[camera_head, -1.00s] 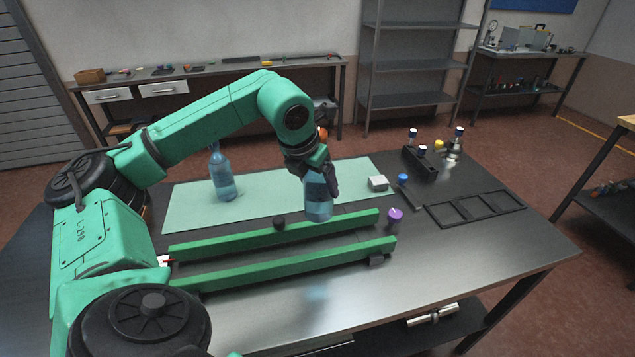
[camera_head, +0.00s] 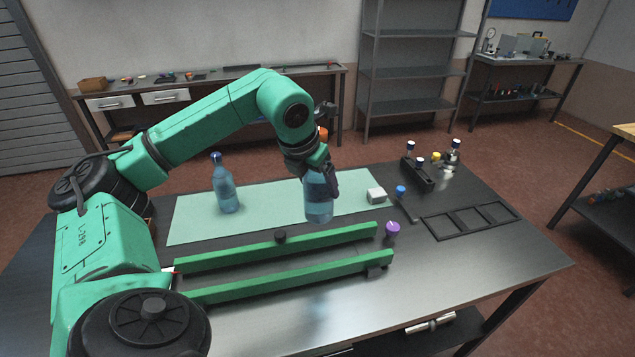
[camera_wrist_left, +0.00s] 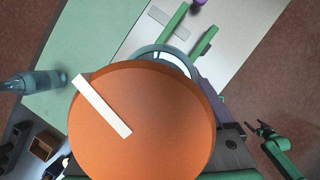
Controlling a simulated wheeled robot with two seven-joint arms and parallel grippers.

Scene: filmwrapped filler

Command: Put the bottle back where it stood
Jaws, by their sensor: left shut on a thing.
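My left gripper (camera_head: 318,172) is shut on a blue translucent bottle (camera_head: 319,209), which hangs upright over the front edge of the pale green mat (camera_head: 275,217), behind the green rails. Its faint reflection lies well below it on the table. An orange cap (camera_head: 323,133) shows above the gripper; it fills the middle of the left wrist view (camera_wrist_left: 140,150) with a white stripe. A second blue bottle (camera_head: 226,192) with a dark blue cap stands on the mat to the left. My right gripper (camera_wrist_left: 262,130) is small at the right of the left wrist view; its jaws are unclear.
Two long green rails (camera_head: 290,277) lie in front of the mat. Right of the held bottle are a white block (camera_head: 377,195), a purple-capped item (camera_head: 392,229) and a blue-capped item (camera_head: 400,190). Further right are a black frame (camera_head: 470,216) and a black rack (camera_head: 417,175).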

